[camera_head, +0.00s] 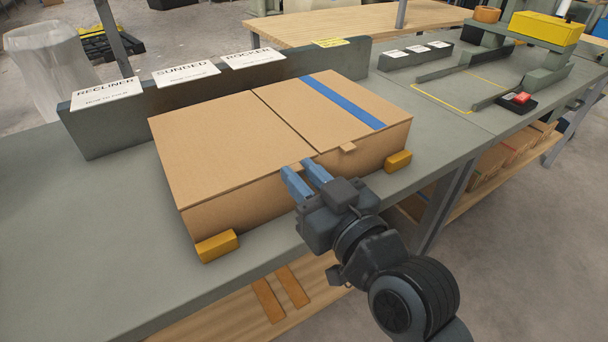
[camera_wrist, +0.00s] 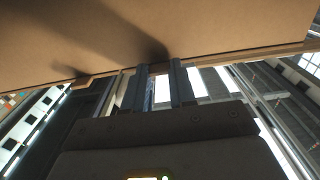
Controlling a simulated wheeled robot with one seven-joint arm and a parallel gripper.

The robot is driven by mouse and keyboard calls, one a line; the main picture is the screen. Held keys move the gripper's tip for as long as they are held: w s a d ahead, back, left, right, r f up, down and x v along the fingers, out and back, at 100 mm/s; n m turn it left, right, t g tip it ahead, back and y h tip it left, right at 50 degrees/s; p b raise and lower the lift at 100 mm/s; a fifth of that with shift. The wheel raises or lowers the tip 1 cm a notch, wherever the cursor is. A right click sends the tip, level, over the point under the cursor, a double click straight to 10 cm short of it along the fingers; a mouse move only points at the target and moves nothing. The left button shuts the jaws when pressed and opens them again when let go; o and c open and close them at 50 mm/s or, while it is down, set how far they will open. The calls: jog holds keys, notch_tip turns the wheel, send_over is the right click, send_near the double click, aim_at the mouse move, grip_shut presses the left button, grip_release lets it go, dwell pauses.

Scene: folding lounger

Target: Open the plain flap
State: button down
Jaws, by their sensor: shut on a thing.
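A cardboard box lies on the grey bench, its top made of two flaps split by a seam. The plain flap (camera_head: 215,140) is the left one and looks flat and closed. The flap with a blue stripe (camera_head: 345,100) is on the right, also closed, with a small tab (camera_head: 347,147) at its front edge. My gripper (camera_head: 306,168) is at the front edge near the seam, its blue fingers shut on the plain flap's tab, which they mostly hide. In the wrist view, my fingertips (camera_wrist: 160,68) meet the edge of a cardboard surface (camera_wrist: 150,30).
Yellow blocks stand at the box's front corners, left (camera_head: 217,246) and right (camera_head: 398,161). A grey rail (camera_head: 100,132) with label cards runs behind the box. The bench (camera_head: 80,215) is clear to the left. A fixture with a yellow block (camera_head: 546,28) stands at the far right.

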jog(key=shift+r, duration=0.1)
dwell(0.3)
jog(key=shift+r+n+p, duration=0.35)
jog(key=shift+r+n, duration=0.15)
jog(key=shift+r, duration=0.25)
jog(key=s+a+r+n+p, duration=0.3)
jog(key=a+r+n+p, duration=0.15)
jog(key=r+n, duration=0.2)
jog(key=s+a+r+n+p, duration=0.35)
jog(key=r+n+p, duration=0.2)
jog(key=r, duration=0.25)
jog(key=s+a+n+p, duration=0.2)
jog(key=s+a+n, duration=0.2)
jog(key=a+n, duration=0.2)
jog(key=shift+a+r+p, duration=0.2)
jog(key=shift+a+p, duration=0.1)
jog(key=shift+a, duration=0.5)
